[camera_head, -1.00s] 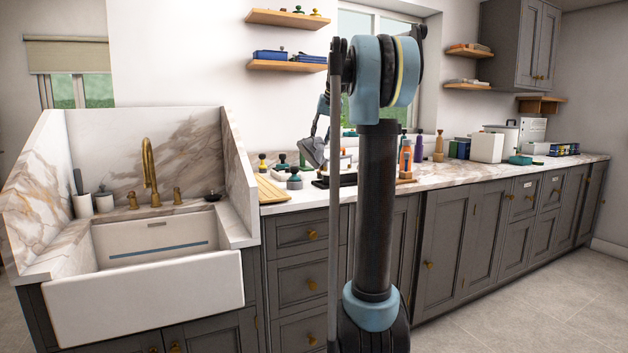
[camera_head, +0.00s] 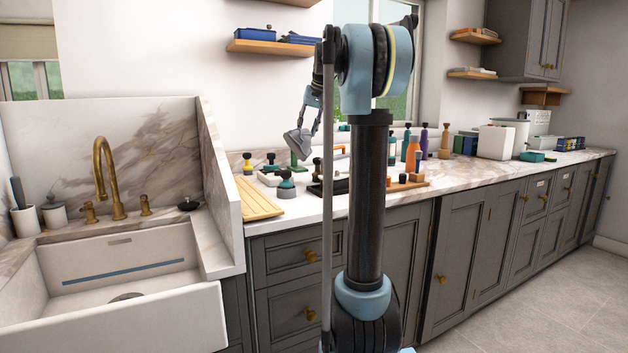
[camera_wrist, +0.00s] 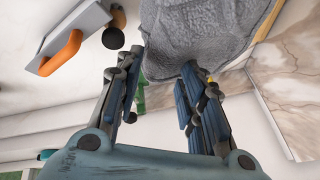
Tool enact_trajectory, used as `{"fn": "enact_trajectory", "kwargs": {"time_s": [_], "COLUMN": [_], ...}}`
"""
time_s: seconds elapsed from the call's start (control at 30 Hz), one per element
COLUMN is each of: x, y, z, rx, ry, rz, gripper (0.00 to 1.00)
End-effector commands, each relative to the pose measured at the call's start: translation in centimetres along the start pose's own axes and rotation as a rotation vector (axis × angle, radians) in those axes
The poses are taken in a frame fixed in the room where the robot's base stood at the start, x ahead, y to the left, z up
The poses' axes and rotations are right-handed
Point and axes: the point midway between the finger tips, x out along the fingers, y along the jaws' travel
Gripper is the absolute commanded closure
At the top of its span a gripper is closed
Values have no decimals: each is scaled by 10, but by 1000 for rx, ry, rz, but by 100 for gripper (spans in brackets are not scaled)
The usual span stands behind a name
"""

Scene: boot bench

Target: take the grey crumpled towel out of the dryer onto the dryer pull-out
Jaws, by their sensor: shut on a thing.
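The grey crumpled towel (camera_wrist: 200,35) fills the upper middle of the wrist view, with a rough, folded surface. My gripper (camera_wrist: 163,75) is shut on it, with a finger on each side of its near end. In the head view my gripper (camera_head: 303,125) hangs left of my arm column, in front of the counter things. The small grey shape at its lower end there is too small to tell as towel or fingers. I cannot make out a dryer or a dryer pull-out in either view.
A white sink (camera_head: 130,300) stands at the left. The marble counter (camera_head: 330,205) runs right, crowded with stamps, a wooden ribbed board (camera_head: 258,198), bottles and white boxes (camera_head: 496,142). Wall shelves (camera_head: 285,48) hang above. The floor (camera_head: 540,260) at the right is clear.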

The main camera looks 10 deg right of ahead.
Motion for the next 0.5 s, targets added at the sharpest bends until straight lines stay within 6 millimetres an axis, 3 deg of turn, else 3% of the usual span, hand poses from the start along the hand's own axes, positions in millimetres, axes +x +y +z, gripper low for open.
{"fn": "enact_trajectory", "kwargs": {"time_s": [0.3,0.5], "x": [40,52], "y": [16,21], "z": [16,20], "rx": [5,8], "ry": [1,2], "rz": [2,3], "gripper": [100,100]}}
